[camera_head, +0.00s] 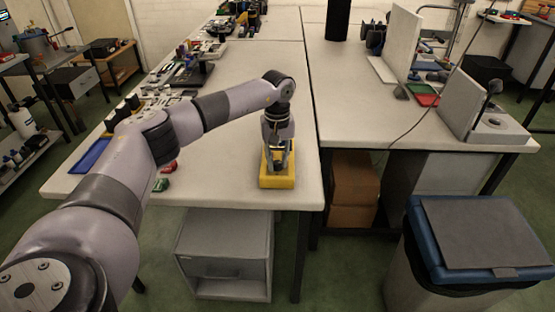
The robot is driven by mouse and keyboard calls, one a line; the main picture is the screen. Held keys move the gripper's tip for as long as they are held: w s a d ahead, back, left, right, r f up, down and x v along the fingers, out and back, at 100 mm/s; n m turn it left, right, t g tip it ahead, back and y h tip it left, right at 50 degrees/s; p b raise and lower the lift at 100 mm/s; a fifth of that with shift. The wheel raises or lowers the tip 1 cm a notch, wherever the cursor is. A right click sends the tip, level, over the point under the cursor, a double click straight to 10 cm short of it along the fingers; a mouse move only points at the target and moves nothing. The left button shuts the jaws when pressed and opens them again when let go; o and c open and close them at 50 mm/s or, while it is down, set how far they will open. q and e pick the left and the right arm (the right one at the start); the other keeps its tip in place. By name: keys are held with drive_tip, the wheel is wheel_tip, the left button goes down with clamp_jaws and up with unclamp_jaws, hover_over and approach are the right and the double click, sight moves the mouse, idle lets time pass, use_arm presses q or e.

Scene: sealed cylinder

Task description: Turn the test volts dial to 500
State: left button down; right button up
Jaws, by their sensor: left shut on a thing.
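A yellow tester (277,182) lies on the front part of the left workbench, near its front edge. My left arm comes in from the left, and my left gripper (277,166) points straight down onto the top of the tester. Its fingers are shut on the test volts dial, which they and the wrist hide. I cannot read the dial's setting or its markings from here. My right gripper is not in view.
A grey box with a knob (492,120) stands on the right bench. A blue-rimmed bin (420,245) stands in front.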

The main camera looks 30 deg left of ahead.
sight(278, 162)
use_arm(q)
drive_tip(key=c, duration=1.4)
unclamp_jaws()
drive_tip(key=shift+o, duration=0.2)
wheel_tip(278, 162, up, 12)
